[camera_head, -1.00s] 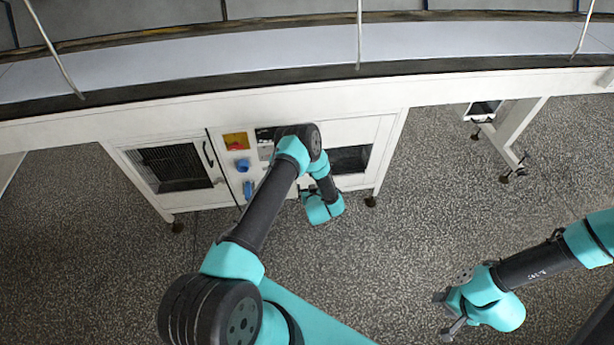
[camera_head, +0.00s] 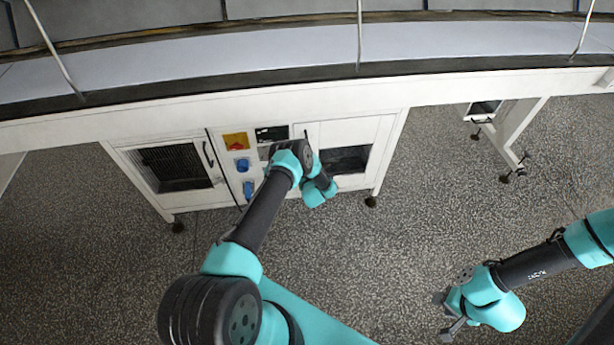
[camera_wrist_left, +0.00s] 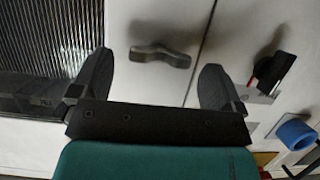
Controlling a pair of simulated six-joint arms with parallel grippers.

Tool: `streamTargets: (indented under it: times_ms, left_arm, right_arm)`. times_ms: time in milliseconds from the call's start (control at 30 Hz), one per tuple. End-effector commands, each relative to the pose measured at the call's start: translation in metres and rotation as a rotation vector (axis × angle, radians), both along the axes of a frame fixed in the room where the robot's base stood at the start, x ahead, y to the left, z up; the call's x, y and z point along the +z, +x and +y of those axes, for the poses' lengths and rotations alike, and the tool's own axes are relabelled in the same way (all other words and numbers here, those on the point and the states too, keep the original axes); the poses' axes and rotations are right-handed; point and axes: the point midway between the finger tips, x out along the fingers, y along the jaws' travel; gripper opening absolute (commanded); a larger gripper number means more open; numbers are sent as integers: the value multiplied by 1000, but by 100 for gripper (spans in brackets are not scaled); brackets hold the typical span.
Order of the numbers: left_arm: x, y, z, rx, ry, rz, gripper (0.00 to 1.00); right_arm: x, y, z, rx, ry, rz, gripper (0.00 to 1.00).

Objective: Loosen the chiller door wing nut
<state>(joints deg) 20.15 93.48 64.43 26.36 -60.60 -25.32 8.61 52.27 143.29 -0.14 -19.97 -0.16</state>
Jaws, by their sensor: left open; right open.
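The wing nut (camera_wrist_left: 160,56) is a dark, two-lobed piece on a pale door panel (camera_wrist_left: 140,20), close to a vertical seam, in the left wrist view. My left gripper (camera_wrist_left: 156,66) is open. Its two dark fingers stand on either side of the wing nut in that view, with visible gaps and no contact. In the head view my own left arm hides the left fingers and the wing nut. My right gripper (camera_head: 446,316) is open and empty over the floor at the lower right.
The white cabinet (camera_head: 385,150) stands under the long conveyor. Beside the door are a black lever (camera_wrist_left: 272,68) and a blue round fitting (camera_wrist_left: 296,132). A dark ribbed window (camera_wrist_left: 50,35) lies left of the wing nut. Speckled floor (camera_head: 430,220) is clear between the arms.

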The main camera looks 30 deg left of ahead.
Motion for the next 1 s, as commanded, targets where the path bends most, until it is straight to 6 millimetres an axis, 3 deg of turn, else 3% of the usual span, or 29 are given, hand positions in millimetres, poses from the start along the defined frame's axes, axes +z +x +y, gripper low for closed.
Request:
streamTargets:
  times_ms: [200,700,1000]
  left_arm:
    - [0,0,0,0,0,0,94]
    - [1,0,0,0,1,-1,46]
    - [1,0,0,0,-15,-13,44]
  right_arm:
    - [0,0,0,0,0,0,43]
    - [0,0,0,0,0,0,43]
    - [0,0,0,0,0,0,43]
